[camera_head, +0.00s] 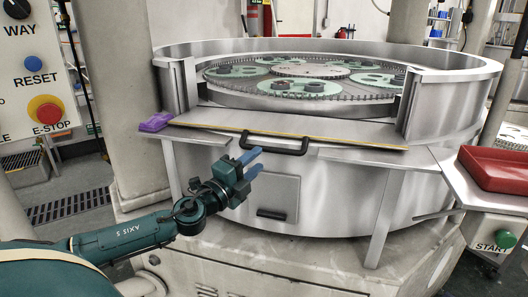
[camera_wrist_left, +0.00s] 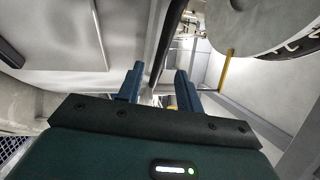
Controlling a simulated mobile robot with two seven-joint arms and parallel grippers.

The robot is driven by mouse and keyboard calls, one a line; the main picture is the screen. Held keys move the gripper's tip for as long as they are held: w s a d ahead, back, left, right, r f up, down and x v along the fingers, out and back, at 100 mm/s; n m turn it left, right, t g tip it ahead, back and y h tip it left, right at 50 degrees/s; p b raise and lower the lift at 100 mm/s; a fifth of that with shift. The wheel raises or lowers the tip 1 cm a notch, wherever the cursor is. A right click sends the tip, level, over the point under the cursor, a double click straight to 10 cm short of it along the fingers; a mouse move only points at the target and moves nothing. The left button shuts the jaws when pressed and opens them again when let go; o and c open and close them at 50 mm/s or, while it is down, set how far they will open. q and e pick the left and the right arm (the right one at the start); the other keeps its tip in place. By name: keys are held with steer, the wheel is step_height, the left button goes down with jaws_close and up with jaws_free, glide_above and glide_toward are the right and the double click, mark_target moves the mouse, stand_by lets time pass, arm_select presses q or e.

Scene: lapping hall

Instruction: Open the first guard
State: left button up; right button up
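The guard (camera_head: 225,120) is a flat grey panel with a yellow strip along its edge. In the head view it lies low across the front gap of the round machine wall, and the plates inside show above it. A black bar handle (camera_head: 290,151) sits at its front edge. My left gripper (camera_head: 258,162) is just below and left of the handle, blue fingers pointing right toward it. In the left wrist view the fingers (camera_wrist_left: 158,72) stand apart, with a dark bar running beyond and between them; I cannot tell whether they touch it. My right gripper is out of view.
A purple cloth-like thing (camera_head: 156,122) lies by the guard's left end. A red tray (camera_head: 495,167) stands on a shelf at the right, above a green START button (camera_head: 505,239). A control panel with a red E-STOP button (camera_head: 47,111) stands at the left.

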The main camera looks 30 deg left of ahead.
mark_target(268, 151)
arm_select(q)
steer(key=shift+p+x, duration=0.5)
steer(key=shift+x, duration=1.6)
jaws_close()
